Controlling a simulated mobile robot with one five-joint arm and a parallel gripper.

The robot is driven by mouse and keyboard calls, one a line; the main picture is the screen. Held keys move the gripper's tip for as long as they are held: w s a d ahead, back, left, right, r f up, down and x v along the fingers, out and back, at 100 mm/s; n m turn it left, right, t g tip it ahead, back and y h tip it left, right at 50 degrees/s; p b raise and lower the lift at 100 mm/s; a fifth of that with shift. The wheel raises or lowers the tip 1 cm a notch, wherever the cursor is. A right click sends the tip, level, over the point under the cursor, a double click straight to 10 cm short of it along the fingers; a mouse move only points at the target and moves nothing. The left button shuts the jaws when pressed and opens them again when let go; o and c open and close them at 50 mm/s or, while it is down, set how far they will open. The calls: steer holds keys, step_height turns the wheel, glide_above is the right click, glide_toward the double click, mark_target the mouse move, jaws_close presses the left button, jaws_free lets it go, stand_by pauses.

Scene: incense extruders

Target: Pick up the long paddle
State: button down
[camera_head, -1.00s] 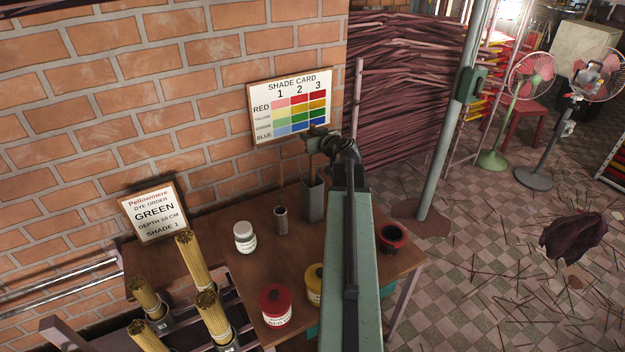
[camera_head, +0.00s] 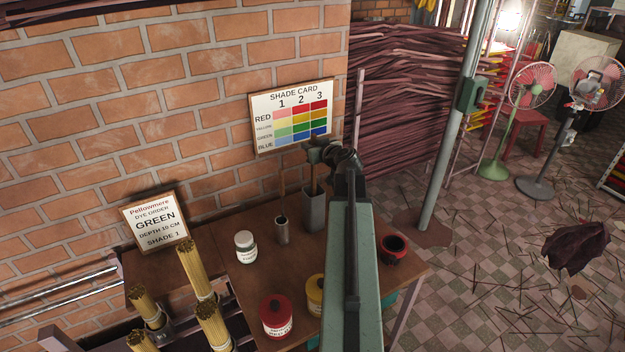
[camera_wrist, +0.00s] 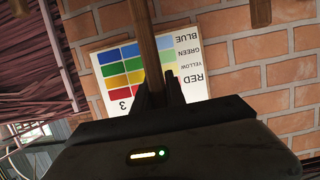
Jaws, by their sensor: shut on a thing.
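My gripper (camera_head: 318,151) is shut on the upper part of a long wooden paddle (camera_head: 313,173). The paddle's shaft runs down into a tall grey square holder (camera_head: 314,212) on the table, and its lower end is hidden inside. In the wrist view the shaft (camera_wrist: 146,40) passes between the two dark fingers (camera_wrist: 155,90). A second wooden stick (camera_head: 283,192) stands in a small metal cup (camera_head: 282,231) left of the holder. A wooden piece also shows at the top of the wrist view (camera_wrist: 260,12).
On the table (camera_head: 250,290) stand a white jar (camera_head: 245,247), a red jar (camera_head: 276,317), a yellow jar (camera_head: 316,295) and a dark red pot (camera_head: 393,249). Bundled sticks (camera_head: 197,270) stand at the left. The shade card (camera_head: 292,117) hangs on the brick wall close behind my gripper.

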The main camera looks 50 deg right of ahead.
steer(key=shift+r, duration=0.1)
step_height(320, 180, up, 28)
steer(key=p, duration=2.8)
steer(key=shift+s, duration=0.1)
